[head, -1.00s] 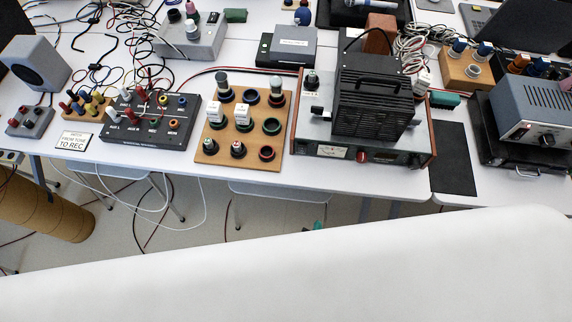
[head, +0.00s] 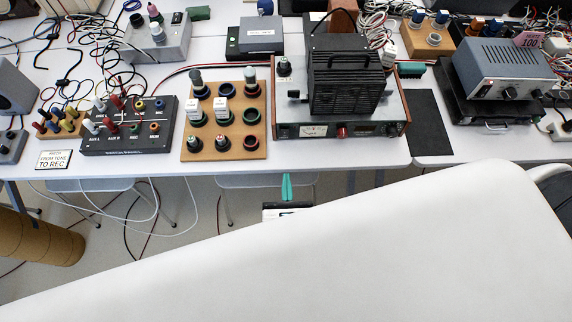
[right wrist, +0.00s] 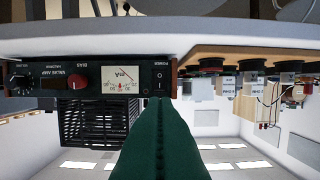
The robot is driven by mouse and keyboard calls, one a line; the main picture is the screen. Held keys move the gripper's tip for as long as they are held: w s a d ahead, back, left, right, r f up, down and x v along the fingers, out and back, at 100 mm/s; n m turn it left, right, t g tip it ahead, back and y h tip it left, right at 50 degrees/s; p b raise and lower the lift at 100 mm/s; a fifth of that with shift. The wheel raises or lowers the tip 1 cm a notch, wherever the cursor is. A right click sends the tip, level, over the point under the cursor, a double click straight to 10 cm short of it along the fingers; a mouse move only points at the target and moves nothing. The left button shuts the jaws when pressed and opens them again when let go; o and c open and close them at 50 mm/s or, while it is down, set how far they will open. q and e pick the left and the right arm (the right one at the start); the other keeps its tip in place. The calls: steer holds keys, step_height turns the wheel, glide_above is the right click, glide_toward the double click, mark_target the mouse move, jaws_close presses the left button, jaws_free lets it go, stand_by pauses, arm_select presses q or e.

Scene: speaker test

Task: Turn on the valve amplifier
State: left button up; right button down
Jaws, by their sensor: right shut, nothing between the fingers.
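The valve amplifier (head: 392,131) stands at the table's front edge in the head view, with a black ventilated cage (head: 345,85) on top. Its front has a meter (head: 313,130) and a red bias knob (head: 342,131). My right gripper (head: 287,178) has green fingers, shut and empty, in front of the table edge. In the right wrist view its fingertips (right wrist: 161,98) line up with the switch; I cannot tell whether they touch. My left gripper is out of view.
A wooden board with several knobs and sockets (head: 255,145) stands just left of the amplifier. A black patch box (head: 110,145) is further left. A dark mat (head: 430,125) and a grey-blue power unit (head: 505,70) are on the right.

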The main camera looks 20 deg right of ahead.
mark_target(285, 132)
steer(key=p+x, duration=0.1)
steer(key=x, duration=0.7)
steer(key=r+p+x, duration=0.1)
steer(key=x, duration=0.3)
steer(key=shift+w+d+p, duration=0.15)
steer(key=shift+w+p, duration=0.15)
steer(key=shift+p, duration=0.05)
steer(key=p, duration=0.1)
steer(key=r+p, duration=0.1)
steer(key=shift+w+g+p, duration=0.25)
steer(key=shift+g+p, duration=0.05)
steer(key=shift+f+b, duration=0.3)
steer(key=shift+f, duration=0.05)
steer(key=shift+d, duration=0.1)
